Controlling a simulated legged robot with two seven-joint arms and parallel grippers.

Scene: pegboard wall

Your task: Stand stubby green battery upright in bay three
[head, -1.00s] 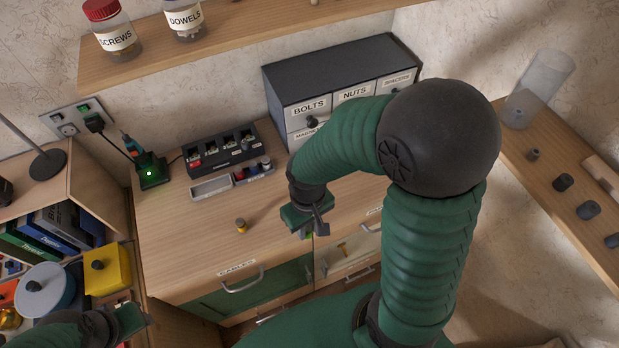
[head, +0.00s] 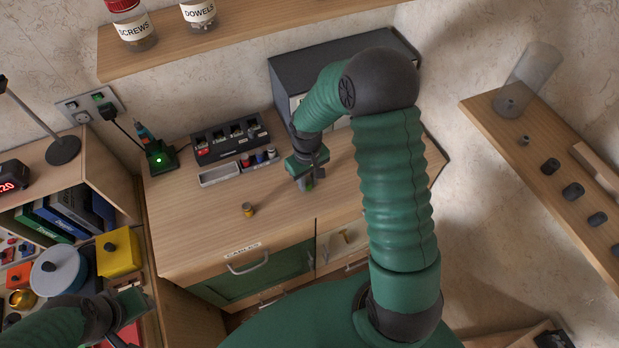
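My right gripper (head: 308,180) is over the desktop, right of the battery tray. It appears shut on a small bright green piece (head: 309,187), most likely the stubby green battery, mostly hidden by the fingers. The black charger (head: 231,156) with several bays stands at the back of the desk, left of the gripper. A red item shows in its leftmost bay; what the other bays hold is too small to tell. My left gripper (head: 137,303) is at the lower left, away from the desk items; its fingers are not clear.
A grey tray (head: 219,175) in front of the charger holds several small batteries on its right side. A short yellowish-brown cylinder (head: 248,209) stands alone on the desk (head: 200,235). A dark drawer cabinet (head: 290,82) stands behind my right arm. A green-lit box (head: 160,158) is left of the charger.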

